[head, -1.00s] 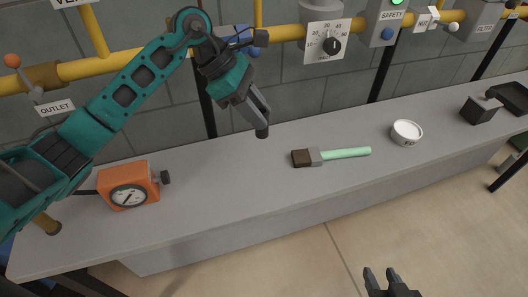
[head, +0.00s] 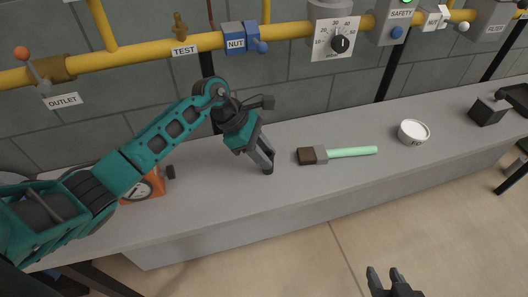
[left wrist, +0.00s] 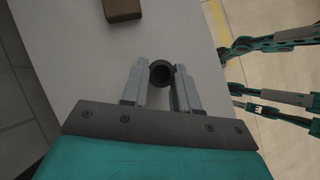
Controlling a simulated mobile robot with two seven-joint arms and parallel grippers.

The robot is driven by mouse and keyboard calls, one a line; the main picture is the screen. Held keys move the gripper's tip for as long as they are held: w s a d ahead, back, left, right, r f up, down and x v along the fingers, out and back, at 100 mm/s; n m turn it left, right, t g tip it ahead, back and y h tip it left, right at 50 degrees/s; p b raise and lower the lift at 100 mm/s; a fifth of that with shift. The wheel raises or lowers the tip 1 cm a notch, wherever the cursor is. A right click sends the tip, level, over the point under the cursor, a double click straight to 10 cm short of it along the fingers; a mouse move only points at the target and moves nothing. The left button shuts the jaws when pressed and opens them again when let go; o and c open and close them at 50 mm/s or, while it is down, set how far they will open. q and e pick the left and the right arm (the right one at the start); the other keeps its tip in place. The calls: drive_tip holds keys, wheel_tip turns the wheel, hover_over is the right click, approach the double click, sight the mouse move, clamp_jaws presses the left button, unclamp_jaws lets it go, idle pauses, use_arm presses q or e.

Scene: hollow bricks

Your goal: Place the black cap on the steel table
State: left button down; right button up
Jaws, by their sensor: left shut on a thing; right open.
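My left gripper (head: 266,162) is shut on the black cap (head: 268,169), low over the grey steel table (head: 210,215) and left of the brush. In the left wrist view the cap (left wrist: 161,73) is a dark round ring between the two fingertips (left wrist: 160,80). I cannot tell whether the cap touches the tabletop. My right gripper (head: 394,281) is open and empty in front of the table, at the bottom of the head view.
A brush (head: 345,152) with a green handle lies just right of my left gripper. An orange gauge (head: 143,188) stands at the left, partly behind my arm. A white bowl (head: 413,132) and a dark block (head: 487,111) stand further right. Yellow pipes (head: 290,32) run along the wall.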

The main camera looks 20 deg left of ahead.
use_arm(q)
drive_tip(key=shift+f, duration=0.1)
drive_tip(key=c, duration=0.8)
unclamp_jaws()
drive_tip(key=shift+c, duration=0.2)
drive_tip(key=shift+r, duration=0.25)
drive_tip(key=v, duration=1.1)
drive_tip(key=shift+a+r, duration=0.25)
drive_tip(key=shift+r, duration=0.1)
